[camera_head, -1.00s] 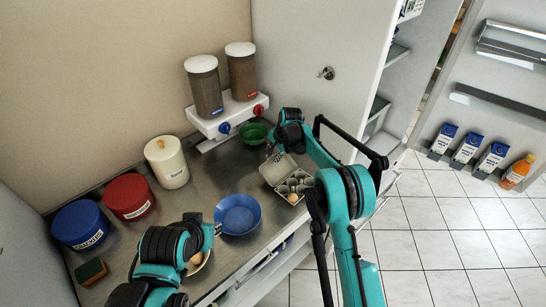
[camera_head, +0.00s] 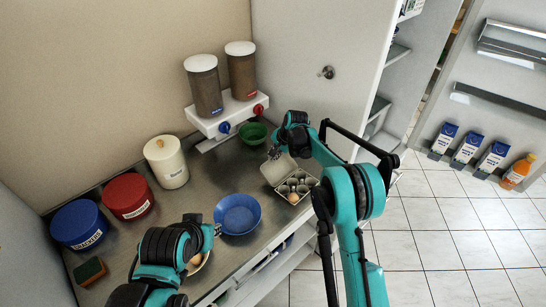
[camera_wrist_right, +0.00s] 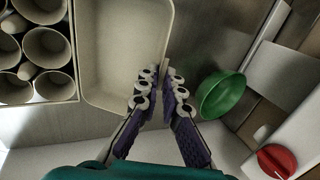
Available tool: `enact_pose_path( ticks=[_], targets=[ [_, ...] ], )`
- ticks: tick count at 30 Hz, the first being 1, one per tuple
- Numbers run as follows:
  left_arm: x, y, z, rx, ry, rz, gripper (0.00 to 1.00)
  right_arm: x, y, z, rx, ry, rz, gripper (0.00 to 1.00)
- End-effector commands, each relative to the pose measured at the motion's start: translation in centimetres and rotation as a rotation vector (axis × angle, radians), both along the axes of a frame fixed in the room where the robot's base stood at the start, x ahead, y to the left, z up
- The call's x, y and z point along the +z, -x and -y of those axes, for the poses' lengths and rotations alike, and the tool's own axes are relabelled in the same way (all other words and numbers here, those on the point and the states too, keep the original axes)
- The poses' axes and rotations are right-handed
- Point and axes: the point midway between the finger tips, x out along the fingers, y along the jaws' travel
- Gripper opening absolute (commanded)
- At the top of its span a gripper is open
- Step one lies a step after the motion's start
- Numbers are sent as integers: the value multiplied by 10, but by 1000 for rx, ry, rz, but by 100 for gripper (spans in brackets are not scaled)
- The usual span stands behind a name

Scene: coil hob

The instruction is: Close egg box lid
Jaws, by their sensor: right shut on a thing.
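The grey egg box (camera_head: 309,181) stands open on the worktop, its cups facing up. One brown egg (camera_head: 293,198) sits in a front cup; the other cups I can make out look empty. The lid (camera_head: 272,171) is open on the left side of the box. My right gripper (camera_head: 275,153) is at the lid's far edge. In the right wrist view the fingers (camera_wrist_right: 165,77) are closed together on the rim of the lid (camera_wrist_right: 124,50), beside the cups (camera_wrist_right: 42,48). My left gripper (camera_head: 217,230) is beside the blue bowl; its fingers are too small to read.
A green bowl (camera_head: 253,133) stands just behind my right gripper, near the dispenser stand (camera_head: 228,113). A blue bowl (camera_head: 238,214) is left of the box. A bowl with eggs (camera_head: 194,263) is partly hidden by my left arm. Canisters (camera_head: 127,196) line the back left.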

Motion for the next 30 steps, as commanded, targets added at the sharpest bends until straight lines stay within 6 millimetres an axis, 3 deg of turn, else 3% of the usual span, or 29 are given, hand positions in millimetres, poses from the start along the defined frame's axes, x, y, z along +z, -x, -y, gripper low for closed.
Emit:
enact_pose_path(
  ticks=[15,30],
  targets=[
    [-38,0,0,0,0,0,23,20,21,24,-3,-272,245,0],
    [-43,0,0,0,0,0,23,30,31,35,1,-304,273,0]
  ],
)
